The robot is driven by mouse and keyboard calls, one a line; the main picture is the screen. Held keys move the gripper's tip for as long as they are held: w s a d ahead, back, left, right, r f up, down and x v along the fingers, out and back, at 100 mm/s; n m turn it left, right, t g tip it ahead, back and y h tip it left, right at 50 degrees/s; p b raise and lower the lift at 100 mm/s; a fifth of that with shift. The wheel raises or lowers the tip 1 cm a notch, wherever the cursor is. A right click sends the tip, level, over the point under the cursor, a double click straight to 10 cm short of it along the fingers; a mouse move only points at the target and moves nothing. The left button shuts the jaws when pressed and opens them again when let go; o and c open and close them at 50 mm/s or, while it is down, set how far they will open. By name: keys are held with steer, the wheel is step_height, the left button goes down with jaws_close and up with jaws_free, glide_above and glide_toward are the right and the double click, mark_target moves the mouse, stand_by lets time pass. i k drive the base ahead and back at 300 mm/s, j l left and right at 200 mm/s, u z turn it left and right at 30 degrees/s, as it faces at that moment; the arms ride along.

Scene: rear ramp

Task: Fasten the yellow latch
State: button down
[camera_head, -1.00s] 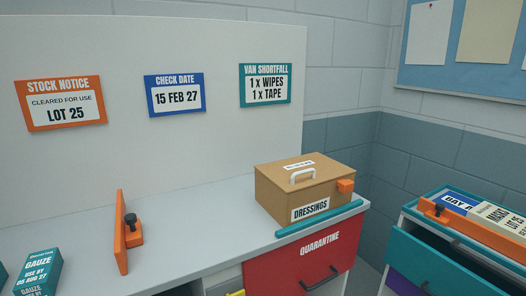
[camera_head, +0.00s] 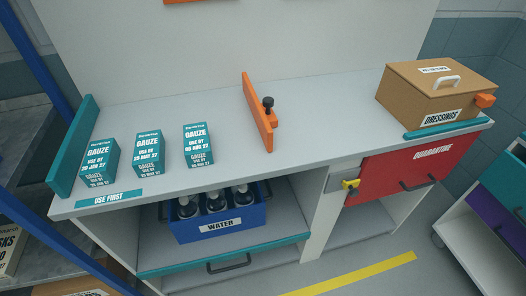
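The yellow latch (camera_head: 350,184) is on the front of the counter unit, on a grey plate at the left edge of the red quarantine door (camera_head: 408,160). It is small in the head view, and I cannot tell whether it is fastened. The red door looks flush with the unit's front and has a dark handle (camera_head: 416,184). My gripper is not in view.
Gauze boxes (camera_head: 147,152) stand left on the counter (camera_head: 225,160), near an orange divider (camera_head: 259,112). A brown dressings box (camera_head: 434,92) stands right. A blue water crate (camera_head: 219,216) sits below. Floor (camera_head: 385,275) before the red door is clear, with a yellow stripe (camera_head: 355,272).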

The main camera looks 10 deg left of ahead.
mark_target(350, 185)
steer(key=j, duration=0.75)
steer(key=k+j, duration=0.1)
steer(key=j, duration=0.65)
